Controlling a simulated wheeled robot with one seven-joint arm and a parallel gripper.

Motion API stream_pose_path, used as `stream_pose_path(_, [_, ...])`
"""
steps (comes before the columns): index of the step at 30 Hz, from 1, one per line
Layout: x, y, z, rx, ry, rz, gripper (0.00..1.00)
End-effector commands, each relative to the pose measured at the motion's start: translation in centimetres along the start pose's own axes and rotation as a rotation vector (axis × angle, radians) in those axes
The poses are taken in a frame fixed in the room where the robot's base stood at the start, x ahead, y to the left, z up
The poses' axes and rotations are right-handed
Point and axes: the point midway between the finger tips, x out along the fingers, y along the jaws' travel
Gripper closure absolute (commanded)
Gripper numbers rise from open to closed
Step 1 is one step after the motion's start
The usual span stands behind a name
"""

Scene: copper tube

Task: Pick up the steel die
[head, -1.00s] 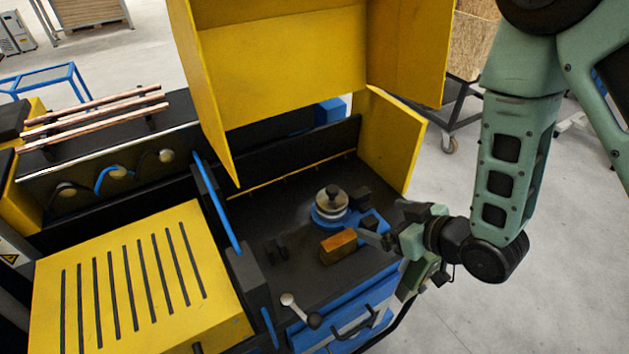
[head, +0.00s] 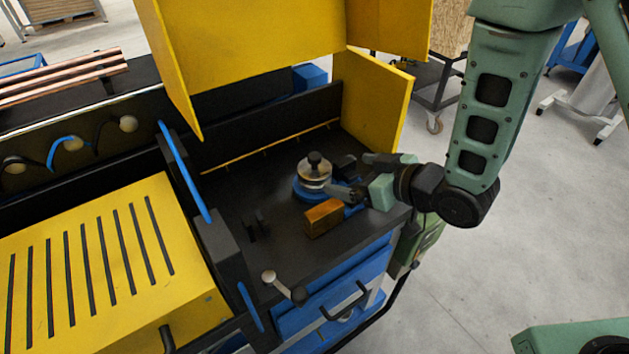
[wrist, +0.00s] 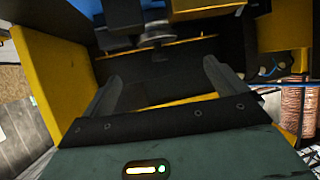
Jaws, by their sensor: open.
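The steel die (head: 314,174) looks like a round silver piece with a dark knob on top. It stands upright on a round blue base (head: 306,194) on the black worktop. My gripper (head: 345,192) is open, close to the die on its right side in the head view. In the wrist view, the two dark fingers (wrist: 166,66) are spread with nothing between them. A grey round part, which looks like the die (wrist: 157,32), shows beyond the fingertips near the top. In the head view the fingers partly overlap the blue base, and I cannot tell if they touch it.
An orange-brown block (head: 324,218) lies just in front of the die. Small black blocks (head: 256,224) stand on the worktop (head: 240,180). A yellow guard panel (head: 375,100) rises behind.

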Motion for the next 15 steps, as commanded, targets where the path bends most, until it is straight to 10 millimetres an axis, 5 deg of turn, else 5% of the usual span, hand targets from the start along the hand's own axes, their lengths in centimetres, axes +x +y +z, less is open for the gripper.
stream_pose_path(15, [7.0,0.1,-0.2,-0.001,-0.001,0.001,0.03])
